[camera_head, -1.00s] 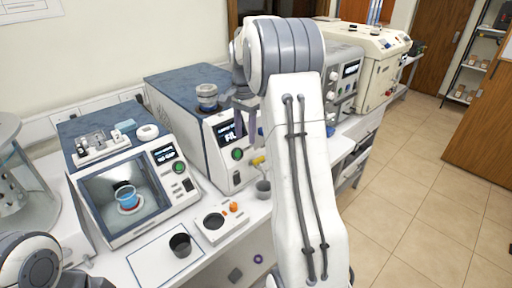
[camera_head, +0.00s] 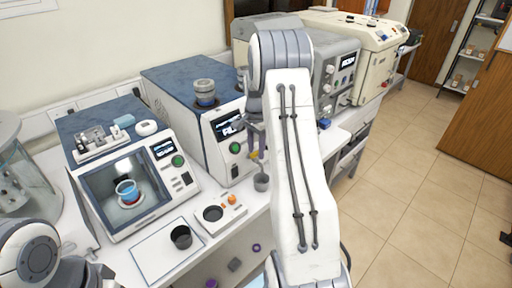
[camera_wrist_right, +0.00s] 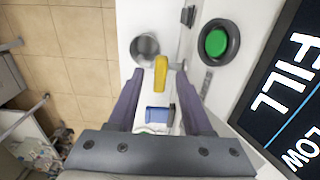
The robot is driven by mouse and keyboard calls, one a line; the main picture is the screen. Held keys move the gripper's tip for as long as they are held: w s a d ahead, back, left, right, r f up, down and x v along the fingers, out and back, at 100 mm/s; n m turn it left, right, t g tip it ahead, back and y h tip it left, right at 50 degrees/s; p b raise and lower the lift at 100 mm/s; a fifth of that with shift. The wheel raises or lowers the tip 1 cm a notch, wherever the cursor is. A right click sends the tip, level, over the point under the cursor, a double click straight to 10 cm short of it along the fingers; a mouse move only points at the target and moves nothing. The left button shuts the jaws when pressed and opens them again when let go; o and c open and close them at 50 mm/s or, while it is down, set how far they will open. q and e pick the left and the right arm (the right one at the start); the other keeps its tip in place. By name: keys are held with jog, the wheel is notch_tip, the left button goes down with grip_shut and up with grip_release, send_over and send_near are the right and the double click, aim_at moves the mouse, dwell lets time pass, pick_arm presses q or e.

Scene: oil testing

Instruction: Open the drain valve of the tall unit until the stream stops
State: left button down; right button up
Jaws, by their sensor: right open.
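The tall unit (camera_head: 180,88) is a white box with a blue top, a dark screen and a green button (camera_head: 235,147). Its yellow valve lever (camera_wrist_right: 161,74) is low on the front; only a bit shows in the head view (camera_head: 254,155). A grey metal cup (camera_head: 261,183) stands below it and shows in the wrist view (camera_wrist_right: 145,46). My right gripper (camera_wrist_right: 160,75) is open, its fingertips on either side of the lever; contact is unclear. I cannot make out any stream. My left gripper (camera_head: 97,278) is partly visible at the lower left, its jaws unclear.
The wrist view reads "FILL" and "LOW" on the screen (camera_wrist_right: 285,85). A jar (camera_head: 205,93) sits on top of the tall unit. Left of it stands a windowed unit (camera_head: 165,152) with a blue beaker (camera_head: 126,189) inside. A dark cup (camera_head: 181,237) stands on a white mat (camera_head: 150,255).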

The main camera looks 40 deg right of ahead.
grip_shut()
jog(key=shift+n, duration=0.5)
jog(key=n, duration=0.4)
jog(key=n+p, duration=0.1)
jog(key=n, duration=0.8)
jog(key=shift+w+n, duration=0.1)
jog(key=shift+n, duration=2.1)
